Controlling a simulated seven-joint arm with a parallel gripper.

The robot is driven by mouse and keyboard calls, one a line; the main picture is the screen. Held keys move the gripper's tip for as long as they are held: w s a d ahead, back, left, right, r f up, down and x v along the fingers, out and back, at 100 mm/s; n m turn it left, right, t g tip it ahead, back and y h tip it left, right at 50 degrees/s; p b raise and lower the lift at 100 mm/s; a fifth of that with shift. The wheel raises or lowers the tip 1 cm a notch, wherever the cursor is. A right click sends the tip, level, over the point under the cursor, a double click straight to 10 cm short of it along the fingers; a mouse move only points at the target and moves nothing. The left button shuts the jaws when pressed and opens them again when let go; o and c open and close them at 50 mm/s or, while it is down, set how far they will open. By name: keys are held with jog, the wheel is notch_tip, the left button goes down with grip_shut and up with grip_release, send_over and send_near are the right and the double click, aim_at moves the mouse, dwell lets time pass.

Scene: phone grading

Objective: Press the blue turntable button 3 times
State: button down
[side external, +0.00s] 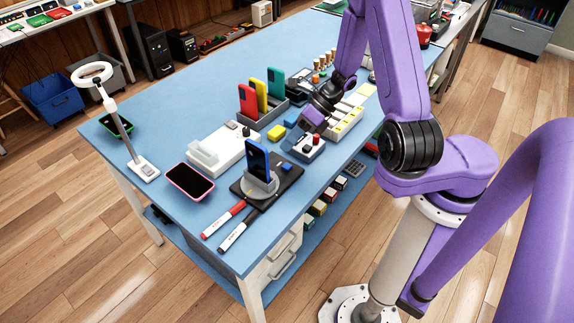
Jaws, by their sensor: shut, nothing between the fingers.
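The turntable (262,186) is a grey disc on a black base, with a blue phone (257,160) standing upright in its holder. A small blue button (287,167) sits on the base to the right of the phone. My gripper (298,136) is shut and empty. It points down to the left, above and slightly right of the blue button in the picture, beside a grey box with a red knob (316,138). Its fingertips are small and dark here. I cannot tell their exact height over the table.
A white device (217,150) stands left of the turntable. A pink-edged phone (190,181), a red marker (223,219) and a black-and-white marker (238,230) lie nearby. Red, yellow and green phones stand in a rack (270,113) behind. A ring lamp (145,169) stands at the left edge.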

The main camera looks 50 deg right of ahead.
aim_at(290, 164)
jog(key=shift+f, duration=1.95)
jog(key=shift+f, duration=0.15)
dwell(0.5)
jog(key=shift+f, duration=0.3)
jog(key=shift+f, duration=0.45)
dwell(1.0)
jog(key=shift+r, duration=3.4)
